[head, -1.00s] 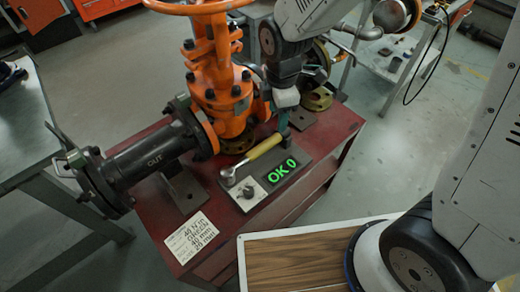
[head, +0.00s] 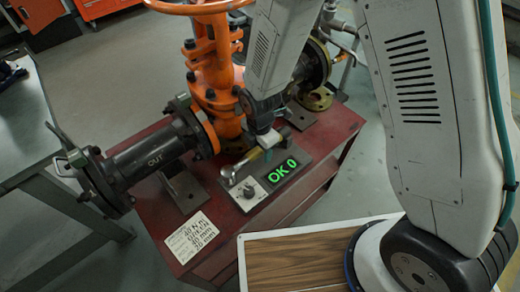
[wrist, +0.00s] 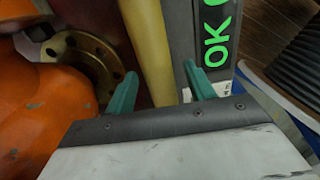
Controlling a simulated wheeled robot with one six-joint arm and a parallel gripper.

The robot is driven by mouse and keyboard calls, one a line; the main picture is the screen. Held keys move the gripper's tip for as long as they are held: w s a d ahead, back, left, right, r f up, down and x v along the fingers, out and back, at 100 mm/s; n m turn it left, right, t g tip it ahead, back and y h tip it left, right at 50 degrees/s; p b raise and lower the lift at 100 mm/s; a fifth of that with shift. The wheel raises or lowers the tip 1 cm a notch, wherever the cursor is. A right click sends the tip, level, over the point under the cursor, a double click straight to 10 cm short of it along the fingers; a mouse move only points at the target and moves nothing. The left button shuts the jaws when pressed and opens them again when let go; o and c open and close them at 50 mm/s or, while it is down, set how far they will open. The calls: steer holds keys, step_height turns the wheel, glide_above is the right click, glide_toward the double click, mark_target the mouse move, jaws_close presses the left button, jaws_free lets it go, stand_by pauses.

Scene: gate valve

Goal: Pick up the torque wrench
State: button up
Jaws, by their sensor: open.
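The torque wrench (head: 246,164) lies on a dark grey tester plate (head: 287,187) on the red bench, its silver head towards the front left. In the wrist view its yellow handle (wrist: 149,45) runs up from between my two green fingers. My gripper (wrist: 161,69) is open, with one finger on each side of the handle as seen from the wrist. In the head view my gripper (head: 269,154) is over the handle and hides its far part. I cannot tell how far above the handle the fingertips are.
The orange gate valve (head: 217,85) and its black pipe (head: 150,158) stand close behind and left of the wrench. The tester display (head: 283,172) reads "OK 0". A written card (head: 191,237) lies at the bench's front left. A brass flange (wrist: 85,58) is near my left finger.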

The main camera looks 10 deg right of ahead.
steer(key=shift+f, duration=0.2)
jaws_close()
steer(key=shift+r, duration=0.15)
